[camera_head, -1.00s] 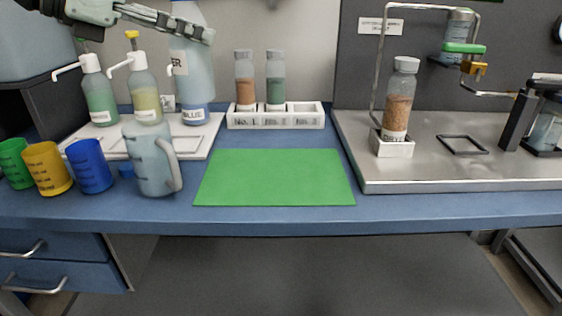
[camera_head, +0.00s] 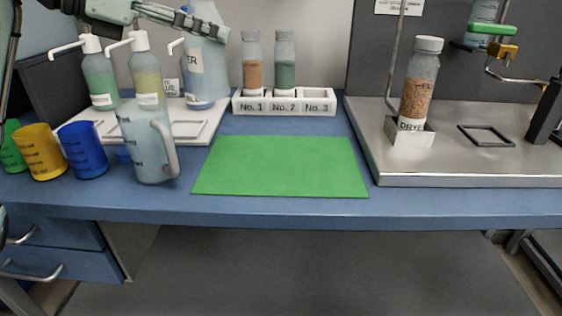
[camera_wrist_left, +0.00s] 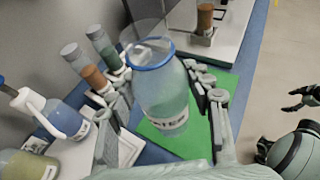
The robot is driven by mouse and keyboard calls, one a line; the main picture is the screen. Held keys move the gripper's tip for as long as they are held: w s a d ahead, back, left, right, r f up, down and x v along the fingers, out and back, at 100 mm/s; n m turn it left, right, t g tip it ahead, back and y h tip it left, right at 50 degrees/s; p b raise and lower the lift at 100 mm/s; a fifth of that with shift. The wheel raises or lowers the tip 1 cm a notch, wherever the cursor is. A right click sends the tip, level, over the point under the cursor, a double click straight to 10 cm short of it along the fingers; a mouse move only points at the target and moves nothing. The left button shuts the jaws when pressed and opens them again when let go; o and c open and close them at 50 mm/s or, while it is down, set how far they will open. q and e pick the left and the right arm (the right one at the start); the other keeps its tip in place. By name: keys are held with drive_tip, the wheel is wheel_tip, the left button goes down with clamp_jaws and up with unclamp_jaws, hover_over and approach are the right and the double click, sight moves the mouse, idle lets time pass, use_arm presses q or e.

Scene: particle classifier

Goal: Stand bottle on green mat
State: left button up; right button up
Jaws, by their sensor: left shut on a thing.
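My left gripper (camera_head: 222,32) is shut on a large clear bottle (camera_head: 207,62) whose label ends in "ER". In the left wrist view the bottle (camera_wrist_left: 160,95) stands between the two fingers and has a blue ring at its neck. In the head view my gripper and arm hide its top. The bottle looks nearly upright, at the back left. The green mat (camera_head: 281,166) lies flat and bare on the blue bench, right of and nearer than the bottle. My right gripper (camera_wrist_left: 303,98) shows small at the right of the left wrist view, its fingers apart and empty.
A graduated jug (camera_head: 146,150) and coloured beakers (camera_head: 84,150) stand left of the mat. Pump bottles (camera_head: 147,80) stand on a white tray behind. A rack (camera_head: 284,108) with two vials is behind the mat. A metal platform (camera_head: 470,180) with a "DRYER" bottle is right.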

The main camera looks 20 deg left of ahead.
use_arm(q)
wheel_tip(320, 180, down, 2)
drive_tip(key=shift+f+b, duration=0.25)
drive_tip(key=shift+b, duration=0.4)
drive_tip(key=shift+f, duration=0.1)
drive_tip(key=w+d+f, duration=0.5)
drive_tip(key=d+f, duration=0.5)
drive_tip(key=f, duration=0.1)
drive_tip(key=shift+d, duration=0.3)
use_arm(e)
drive_tip(key=shift+w+a+r+t, duration=0.1)
drive_tip(key=shift+a+r+t, duration=0.15)
drive_tip(key=shift+r, duration=0.4)
drive_tip(key=shift+w+a+r+t, duration=0.1)
drive_tip(key=shift+a+r+t, duration=0.1)
drive_tip(key=shift+r, duration=0.45)
drive_tip(key=shift+w+a, duration=0.1)
drive_tip(key=shift+w, duration=0.1)
